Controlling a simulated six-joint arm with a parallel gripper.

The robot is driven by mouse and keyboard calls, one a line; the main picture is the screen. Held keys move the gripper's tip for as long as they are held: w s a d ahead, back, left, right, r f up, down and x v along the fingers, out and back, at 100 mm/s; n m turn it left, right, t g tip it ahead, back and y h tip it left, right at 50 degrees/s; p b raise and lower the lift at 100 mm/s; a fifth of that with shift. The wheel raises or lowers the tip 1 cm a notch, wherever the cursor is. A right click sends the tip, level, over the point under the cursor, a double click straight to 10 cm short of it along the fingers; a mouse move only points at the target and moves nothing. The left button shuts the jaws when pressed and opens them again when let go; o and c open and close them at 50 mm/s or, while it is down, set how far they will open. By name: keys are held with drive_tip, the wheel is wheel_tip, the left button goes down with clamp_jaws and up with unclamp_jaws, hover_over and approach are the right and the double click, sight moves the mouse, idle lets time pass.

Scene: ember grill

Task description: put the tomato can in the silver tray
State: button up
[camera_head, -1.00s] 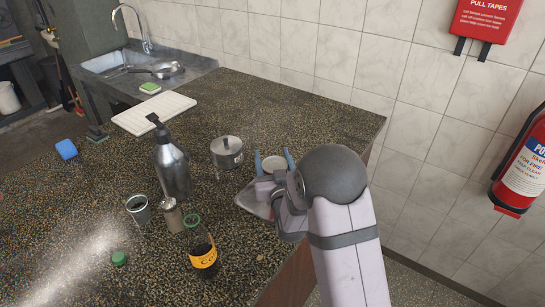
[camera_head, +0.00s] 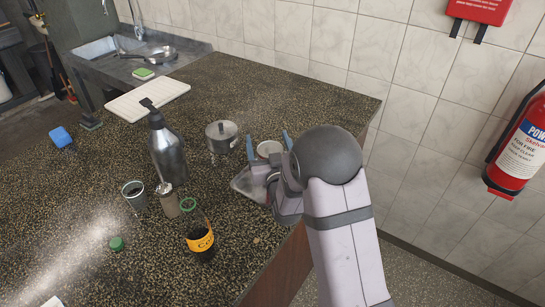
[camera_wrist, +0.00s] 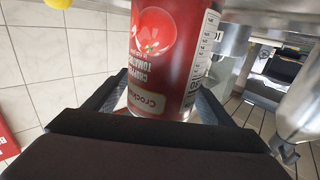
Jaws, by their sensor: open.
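The tomato can shows in the wrist view as a red can (camera_wrist: 165,50) with a tomato picture and upside-down lettering. In the head view its pale round top (camera_head: 269,148) shows between the two blue fingertips. My gripper (camera_head: 268,143) is open, with one finger on each side of the can. The silver tray (camera_head: 246,184) lies on the counter under and to the left of my gripper, partly hidden by it. The can stands upright at the tray; its base is hidden in the head view.
A lidded pot (camera_head: 222,137) stands just left of the can. A dark pump bottle (camera_head: 168,155), a cup (camera_head: 134,193), a metal shaker (camera_head: 168,201) and a yellow-labelled jar (camera_head: 200,240) stand further left and in front. The tiled wall is behind, and the counter's right edge is close.

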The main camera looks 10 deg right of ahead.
drive_tip(key=s+p, duration=0.6)
drive_tip(key=s, duration=0.5)
drive_tip(key=shift+s, duration=0.4)
drive_tip(key=shift+s, duration=0.1)
idle(0.4)
